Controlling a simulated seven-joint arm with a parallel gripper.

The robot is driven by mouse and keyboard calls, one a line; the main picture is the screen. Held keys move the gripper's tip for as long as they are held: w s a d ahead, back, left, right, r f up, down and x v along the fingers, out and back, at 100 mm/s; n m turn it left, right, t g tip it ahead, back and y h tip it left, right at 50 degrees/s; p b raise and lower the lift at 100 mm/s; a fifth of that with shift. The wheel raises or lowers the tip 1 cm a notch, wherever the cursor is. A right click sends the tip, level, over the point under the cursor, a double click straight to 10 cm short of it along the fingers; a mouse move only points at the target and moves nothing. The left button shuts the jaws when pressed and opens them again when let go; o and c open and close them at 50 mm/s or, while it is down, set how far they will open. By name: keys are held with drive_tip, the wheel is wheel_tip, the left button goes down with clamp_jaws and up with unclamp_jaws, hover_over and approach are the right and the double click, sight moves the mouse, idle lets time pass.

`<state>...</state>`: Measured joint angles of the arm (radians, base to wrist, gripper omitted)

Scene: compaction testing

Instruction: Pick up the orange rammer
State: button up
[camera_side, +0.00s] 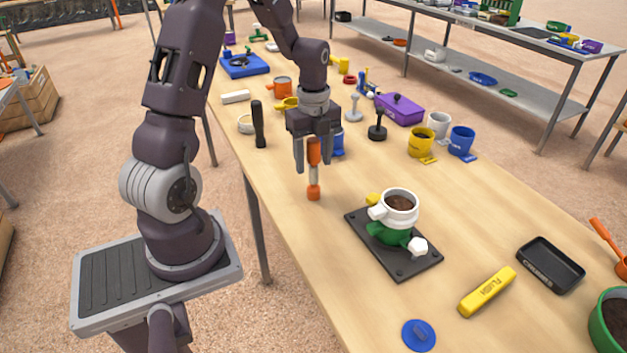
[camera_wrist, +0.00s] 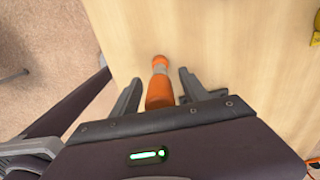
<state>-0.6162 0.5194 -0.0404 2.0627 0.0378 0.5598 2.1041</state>
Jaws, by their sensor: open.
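The orange rammer (camera_side: 314,178) stands upright on the wooden table, with an orange top, a grey middle and an orange foot. My gripper (camera_side: 315,163) points down over it, with one finger on each side of its upper part. In the wrist view the rammer (camera_wrist: 160,88) shows between the two fingers of my gripper (camera_wrist: 158,84), with a visible gap on both sides. The gripper is open and empty. The very top of the rammer is partly hidden under the gripper body.
A black plate (camera_side: 420,262) with a green and white mold of soil (camera_side: 400,203) stands to the right. A black-handled tool (camera_side: 258,125) stands to the left, and a blue cup (camera_side: 338,143) is close behind the gripper. The table in front of the rammer is clear.

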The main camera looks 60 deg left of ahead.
clamp_jaws()
drive_tip(key=shift+r, duration=0.15)
wheel_tip(320, 180, up, 10)
drive_tip(key=shift+f, duration=0.1)
drive_tip(key=c, duration=0.7)
unclamp_jaws()
drive_tip(key=shift+c, duration=0.2)
clamp_jaws()
